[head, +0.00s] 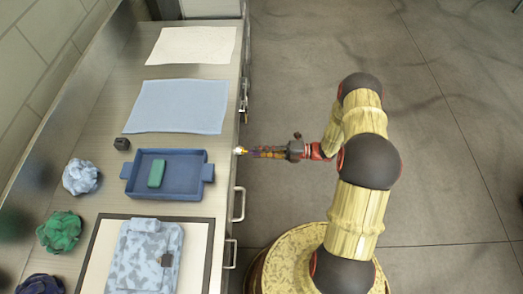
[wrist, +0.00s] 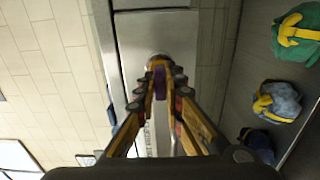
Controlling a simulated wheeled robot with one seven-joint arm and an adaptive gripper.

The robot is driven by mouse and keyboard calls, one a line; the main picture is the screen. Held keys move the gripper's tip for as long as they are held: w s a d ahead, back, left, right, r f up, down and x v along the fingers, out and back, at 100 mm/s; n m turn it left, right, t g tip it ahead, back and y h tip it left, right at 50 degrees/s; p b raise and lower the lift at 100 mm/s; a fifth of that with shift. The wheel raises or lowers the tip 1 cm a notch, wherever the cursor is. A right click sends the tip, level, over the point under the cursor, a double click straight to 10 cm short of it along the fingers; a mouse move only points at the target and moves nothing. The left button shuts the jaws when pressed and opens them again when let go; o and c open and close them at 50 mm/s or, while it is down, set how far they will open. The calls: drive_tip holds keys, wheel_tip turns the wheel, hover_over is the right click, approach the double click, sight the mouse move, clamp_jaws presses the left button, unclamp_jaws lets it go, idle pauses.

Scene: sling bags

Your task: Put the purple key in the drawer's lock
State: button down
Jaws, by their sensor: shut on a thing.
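My gripper (head: 250,152) reaches left from the arm to the counter's front edge in the head view. In the wrist view my gripper (wrist: 160,92) has its fingers shut on the purple key (wrist: 159,78), which shows as a purple piece between the fingertips. The grey drawer front (wrist: 150,35) lies straight ahead of the fingertips. A small yellow and white piece shows at the fingertips in the head view; I cannot tell whether it is part of the key or the lock. The lock is not clearly seen, and I cannot tell whether the key touches it.
The counter holds a blue tray (head: 196,173) with a green block (head: 157,174), a blue cloth (head: 178,106), a white cloth (head: 196,45) and a folded patterned bag (head: 146,255). Crumpled bags (head: 60,231) lie at left. Drawer handles (head: 239,204) stick out. The floor (head: 450,150) at right is clear.

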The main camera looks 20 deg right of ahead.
drive_tip(key=shift+w+a, duration=0.15)
drive_tip(key=shift+a, duration=0.35)
drive_tip(key=c, duration=1.8)
unclamp_jaws()
drive_tip(key=v, duration=1.2)
drive_tip(key=shift+d, duration=0.1)
